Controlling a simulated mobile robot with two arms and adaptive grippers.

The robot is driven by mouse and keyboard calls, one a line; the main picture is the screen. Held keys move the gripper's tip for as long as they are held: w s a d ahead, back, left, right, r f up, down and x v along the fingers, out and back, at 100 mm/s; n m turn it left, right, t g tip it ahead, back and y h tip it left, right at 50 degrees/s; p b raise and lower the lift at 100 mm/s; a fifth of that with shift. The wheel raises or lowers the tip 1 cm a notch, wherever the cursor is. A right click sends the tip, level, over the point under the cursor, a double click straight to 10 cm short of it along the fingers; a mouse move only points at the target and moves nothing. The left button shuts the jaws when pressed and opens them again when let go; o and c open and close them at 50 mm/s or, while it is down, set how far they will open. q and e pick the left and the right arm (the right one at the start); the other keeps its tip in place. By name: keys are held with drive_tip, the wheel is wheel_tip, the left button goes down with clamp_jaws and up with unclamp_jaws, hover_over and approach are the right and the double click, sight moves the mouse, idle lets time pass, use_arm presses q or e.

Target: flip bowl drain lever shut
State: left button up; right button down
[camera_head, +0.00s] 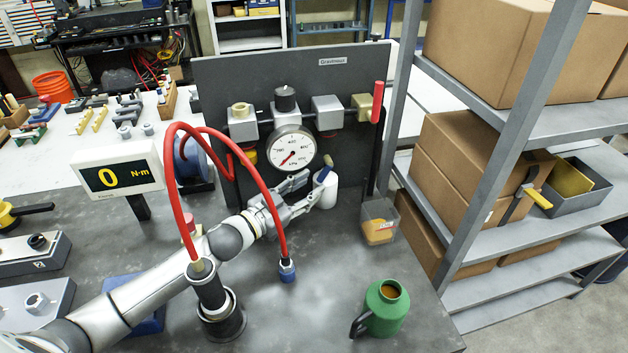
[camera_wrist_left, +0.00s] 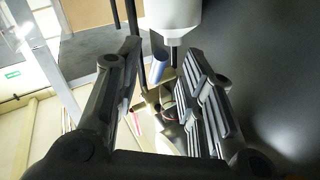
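A white cylindrical bowl (camera_head: 328,192) is low in front of the dark panel, under the gauge. A short blue lever-like piece (camera_head: 322,174) shows slanted at its top. I take it for the drain lever, but its setting is unclear. In the left wrist view the white bowl (camera_wrist_left: 172,14) is at the top, narrowing to a dark stem, with the blue piece (camera_wrist_left: 160,66) beside the stem. My left gripper (camera_head: 308,190) is open beside the bowl. Its fingers (camera_wrist_left: 163,85) stand apart, with the stem and blue piece showing between them, and no grip is visible. My right gripper is out of view.
A red hose (camera_head: 262,185) arches over my left arm to a blue-ended fitting. A round gauge (camera_head: 292,148) and a red-handled lever (camera_head: 377,102) are on the panel. A clear bin (camera_head: 379,222) and green jug (camera_head: 383,308) stand right. The bench between is clear.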

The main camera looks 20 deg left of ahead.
use_arm(q)
drive_tip(key=shift+x, duration=1.25)
clamp_jaws()
